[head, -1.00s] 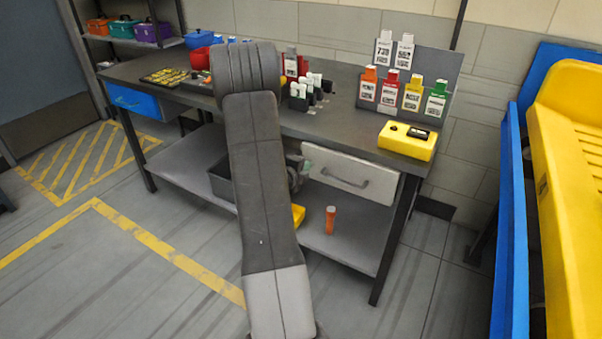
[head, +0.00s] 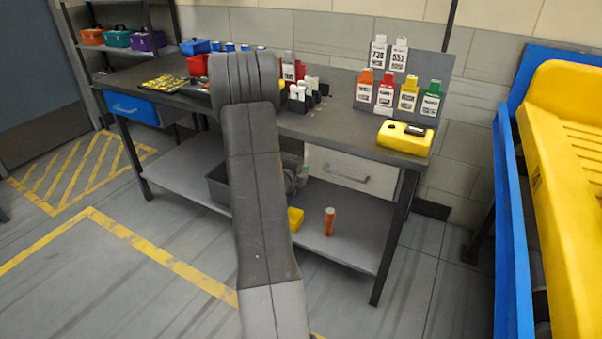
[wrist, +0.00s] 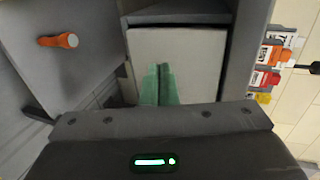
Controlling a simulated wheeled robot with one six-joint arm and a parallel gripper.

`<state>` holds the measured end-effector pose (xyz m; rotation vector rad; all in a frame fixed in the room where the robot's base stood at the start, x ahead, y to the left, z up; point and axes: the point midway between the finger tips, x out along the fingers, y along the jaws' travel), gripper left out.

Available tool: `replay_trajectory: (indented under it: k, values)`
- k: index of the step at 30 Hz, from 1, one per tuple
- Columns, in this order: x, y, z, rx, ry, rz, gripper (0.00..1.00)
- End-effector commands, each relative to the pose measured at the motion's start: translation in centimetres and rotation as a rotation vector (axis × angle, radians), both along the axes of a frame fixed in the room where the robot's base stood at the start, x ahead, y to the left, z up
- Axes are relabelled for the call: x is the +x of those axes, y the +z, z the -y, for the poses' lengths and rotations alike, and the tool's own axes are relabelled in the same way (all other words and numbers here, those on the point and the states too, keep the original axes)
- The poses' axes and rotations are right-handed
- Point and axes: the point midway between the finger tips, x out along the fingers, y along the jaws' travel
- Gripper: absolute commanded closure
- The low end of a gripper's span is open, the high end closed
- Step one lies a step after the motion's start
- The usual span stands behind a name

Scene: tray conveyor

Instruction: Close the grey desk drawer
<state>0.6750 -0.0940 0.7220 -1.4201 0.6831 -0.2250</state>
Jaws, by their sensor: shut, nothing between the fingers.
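The grey desk drawer (head: 338,166) is under the right part of the desk, its pale front and handle (head: 350,178) visible in the head view. It sits in or almost in its opening; I cannot tell whether it is fully flush. The wrist view shows the drawer front (wrist: 190,50) close ahead, framed by the dark desk. My gripper's green fingers (wrist: 160,85) are together and empty, pointing at the drawer front; contact cannot be made out. In the head view my arm hides most of the gripper and the drawer's left edge.
The desk top (head: 345,127) holds a yellow box (head: 404,138) and a rack of labelled bottles. On the lower shelf stand an orange torch (head: 329,221), also in the wrist view (wrist: 58,41), and a dark bin (head: 218,186). A blue-sided yellow conveyor (head: 565,180) is at right.

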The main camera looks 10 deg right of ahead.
Motion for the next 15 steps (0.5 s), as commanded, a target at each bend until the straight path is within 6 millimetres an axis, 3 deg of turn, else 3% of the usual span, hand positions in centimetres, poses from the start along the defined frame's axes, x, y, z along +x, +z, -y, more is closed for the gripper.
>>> replay_trajectory:
  k: [15]
  values:
    - [-6.7,2.6,-4.6,0.001,0.002,-0.002,1.00]
